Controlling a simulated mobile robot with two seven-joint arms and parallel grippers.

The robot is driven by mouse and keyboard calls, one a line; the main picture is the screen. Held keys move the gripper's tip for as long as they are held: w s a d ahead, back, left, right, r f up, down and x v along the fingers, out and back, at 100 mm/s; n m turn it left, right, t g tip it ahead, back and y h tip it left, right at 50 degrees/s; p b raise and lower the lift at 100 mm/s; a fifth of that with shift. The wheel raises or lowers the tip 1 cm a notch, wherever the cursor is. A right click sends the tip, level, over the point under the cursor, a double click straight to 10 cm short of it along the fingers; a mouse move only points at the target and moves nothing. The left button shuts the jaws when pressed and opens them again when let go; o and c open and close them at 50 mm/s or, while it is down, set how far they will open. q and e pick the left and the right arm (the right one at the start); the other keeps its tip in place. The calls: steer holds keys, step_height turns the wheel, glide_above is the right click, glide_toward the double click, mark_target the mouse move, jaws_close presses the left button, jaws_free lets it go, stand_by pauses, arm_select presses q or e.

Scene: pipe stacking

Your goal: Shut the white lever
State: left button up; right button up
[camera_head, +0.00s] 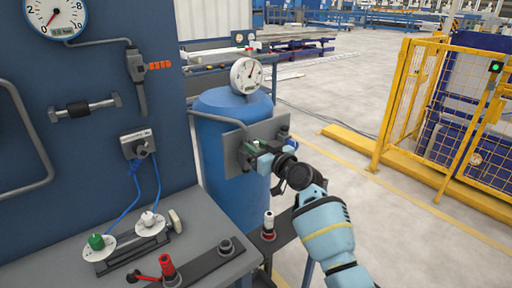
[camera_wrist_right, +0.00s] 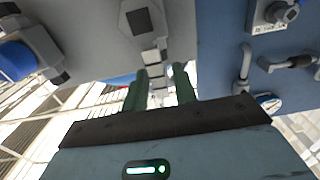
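My right gripper (camera_head: 256,148) is at the grey plate (camera_head: 233,136) on the front of the blue tank (camera_head: 224,187). In the right wrist view its two dark green fingers (camera_wrist_right: 160,88) stand apart. A narrow, light jointed piece (camera_wrist_right: 157,62) lies between them in that view, with gaps beside it; I cannot tell whether it is the white lever or whether a finger touches it. In the head view the gripper hides part of the plate, and I cannot make out a white lever there. My left gripper is out of view.
A pressure gauge (camera_head: 247,75) tops the tank. The grey bench (camera_head: 202,222) at lower left carries a red-handled valve (camera_head: 168,269) and green and white knobs. A blue panel (camera_head: 95,100) rises behind it.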

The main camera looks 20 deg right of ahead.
jaws_close()
steer(key=shift+d, duration=0.1)
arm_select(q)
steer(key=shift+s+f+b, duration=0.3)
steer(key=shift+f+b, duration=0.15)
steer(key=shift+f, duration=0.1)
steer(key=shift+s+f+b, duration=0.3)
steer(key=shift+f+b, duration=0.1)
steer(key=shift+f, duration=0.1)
arm_select(e)
steer(key=w+d+f+m, duration=0.2)
steer(key=d+f+m, duration=0.3)
steer(key=m, duration=1.3)
steer(key=shift+d+f, duration=0.3)
steer(key=shift+f, duration=0.45)
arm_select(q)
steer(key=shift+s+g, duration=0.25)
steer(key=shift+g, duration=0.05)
arm_select(e)
steer(key=shift+o, duration=1)
jaws_free()
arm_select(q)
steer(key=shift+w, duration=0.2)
